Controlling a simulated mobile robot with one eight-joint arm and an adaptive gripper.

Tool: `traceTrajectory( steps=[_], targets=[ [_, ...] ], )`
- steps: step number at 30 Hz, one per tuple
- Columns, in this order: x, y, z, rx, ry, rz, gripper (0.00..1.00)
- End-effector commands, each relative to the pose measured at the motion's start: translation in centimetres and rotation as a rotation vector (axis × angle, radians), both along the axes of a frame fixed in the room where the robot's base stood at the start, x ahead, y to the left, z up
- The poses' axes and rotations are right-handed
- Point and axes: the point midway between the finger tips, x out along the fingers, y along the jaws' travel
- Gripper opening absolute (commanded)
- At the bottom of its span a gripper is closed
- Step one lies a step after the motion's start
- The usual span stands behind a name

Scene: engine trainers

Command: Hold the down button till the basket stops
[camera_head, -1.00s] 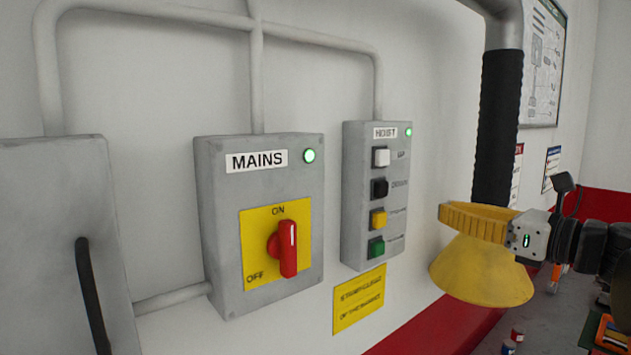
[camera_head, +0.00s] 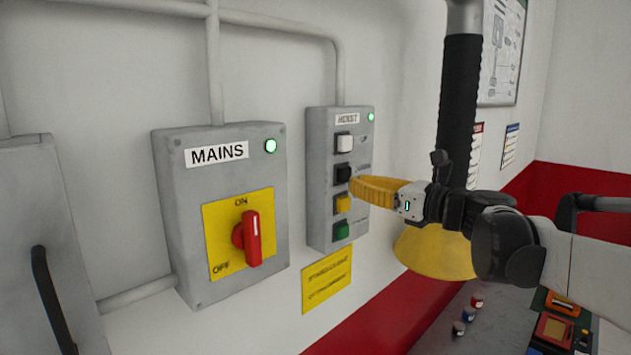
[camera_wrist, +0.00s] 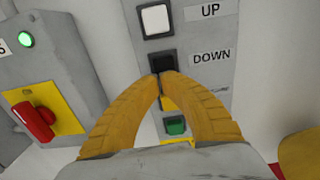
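The grey hoist box (camera_head: 318,205) on the wall carries a column of square buttons. The black down button (camera_head: 344,173) is second from the top, below the white up button (camera_head: 344,143). In the wrist view the down button (camera_wrist: 162,63) sits beside a DOWN label. My gripper (camera_head: 354,185) has yellow fingers whose tips meet at the lower edge of the black button; the wrist view also shows the closed tips (camera_wrist: 161,74). Whether the tips touch or press the button I cannot tell. The fingers partly cover the yellow button (camera_head: 341,205). The basket is not in view.
The mains box (camera_head: 180,230) with its red switch (camera_head: 250,238) turned to ON is left of the hoist box. A green button (camera_head: 341,231) is lowest. A yellow funnel (camera_head: 425,255) on a black hose (camera_head: 460,110) hangs behind my gripper.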

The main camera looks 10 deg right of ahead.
Motion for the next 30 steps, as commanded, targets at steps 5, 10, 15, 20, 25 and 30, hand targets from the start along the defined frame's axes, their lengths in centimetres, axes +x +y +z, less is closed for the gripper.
traceTrajectory(
  steps=[5,10,15,20,25,30],
  targets=[
    [1.5,1.1,0.1,0.0,0.0,0.001,0.0],
    [2.0,1.4,0.0,0.0,0.0,-0.001,0.0],
    [2.0,1.4,0.0,0.0,0.0,-0.001,0.0],
    [2.3,1.6,-0.1,0.0,0.0,0.0,0.0],
    [3.7,2.7,-0.2,0.0,0.0,0.001,0.0],
    [3.8,2.7,0.0,0.0,0.0,0.0,0.0]
  ],
)
